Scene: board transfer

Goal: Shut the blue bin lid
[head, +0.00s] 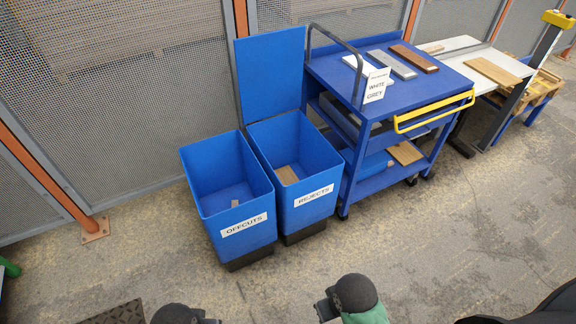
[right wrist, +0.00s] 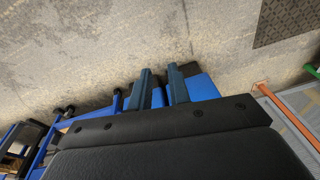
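The blue bin lid (head: 271,75) stands upright, open, at the back of the blue bin labelled REJECTS (head: 307,203). A small tan piece (head: 287,175) lies inside that bin. Beside it on the left is an open blue bin labelled OFFCUTS (head: 246,230), with a small piece on its floor. In the right wrist view, my right gripper (right wrist: 159,72) has its two fingers apart with nothing held between them. Blue bin surfaces (right wrist: 202,88) show behind the fingers, mostly hidden by the gripper body.
A blue cart (head: 340,75) with a yellow handle and a WHITE GREY sign stands right of the bins, carrying several boards. Mesh fencing (head: 120,100) with an orange post (head: 45,175) is behind. The floor in front (head: 440,240) is clear.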

